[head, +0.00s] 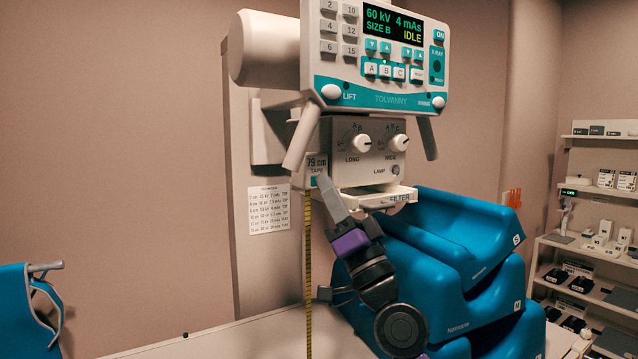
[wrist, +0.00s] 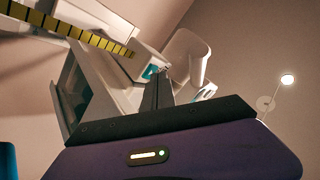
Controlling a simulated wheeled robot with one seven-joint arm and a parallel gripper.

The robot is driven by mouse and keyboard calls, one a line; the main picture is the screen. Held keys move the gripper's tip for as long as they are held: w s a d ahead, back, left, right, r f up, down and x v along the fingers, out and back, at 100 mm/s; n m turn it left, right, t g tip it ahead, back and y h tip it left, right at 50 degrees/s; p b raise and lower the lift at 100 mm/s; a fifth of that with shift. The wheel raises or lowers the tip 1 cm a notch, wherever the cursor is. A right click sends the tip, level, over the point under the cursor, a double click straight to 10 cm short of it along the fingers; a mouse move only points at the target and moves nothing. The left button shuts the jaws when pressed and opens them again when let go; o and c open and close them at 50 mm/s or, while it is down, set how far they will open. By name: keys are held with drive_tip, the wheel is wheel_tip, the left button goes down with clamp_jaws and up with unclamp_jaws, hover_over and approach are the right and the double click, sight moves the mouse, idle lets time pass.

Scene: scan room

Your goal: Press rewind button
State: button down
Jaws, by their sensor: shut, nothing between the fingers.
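The tape unit (head: 315,163) is a small pale box reading "79 cm TAPE", under the left side of the X-ray head. It also shows in the wrist view (wrist: 149,60). On it is a small teal button (wrist: 150,72), apparently the rewind button; in the head view my fingertips partly cover that area. A yellow tape (head: 308,262) hangs straight down from the unit and crosses the top left of the wrist view (wrist: 85,37). My gripper (head: 321,181) is shut and empty, its tips pointing up at the teal button. I cannot tell whether they touch it.
The collimator box (head: 370,150) with knobs is just right of the tape unit. A filter tray (head: 400,196) juts out below it, close to my gripper. Blue cushions (head: 455,240) are stacked on the white table (head: 240,340) behind my arm. A handle (head: 302,137) hangs above the gripper.

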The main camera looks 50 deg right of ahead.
idle(0.4)
drive_tip(key=shift+s+a, duration=0.2)
drive_tip(key=shift+s, duration=0.55)
drive_tip(key=shift+s+a+p, duration=0.15)
drive_tip(key=shift+s+a, duration=0.1)
drive_tip(key=shift+s, duration=0.55)
drive_tip(key=shift+s+a+p, duration=0.15)
drive_tip(key=shift+s+a, duration=0.05)
drive_tip(key=shift+s, duration=0.6)
drive_tip(key=shift+s+a+p, duration=0.15)
drive_tip(key=shift+s+a, duration=0.1)
drive_tip(key=shift+s, duration=0.55)
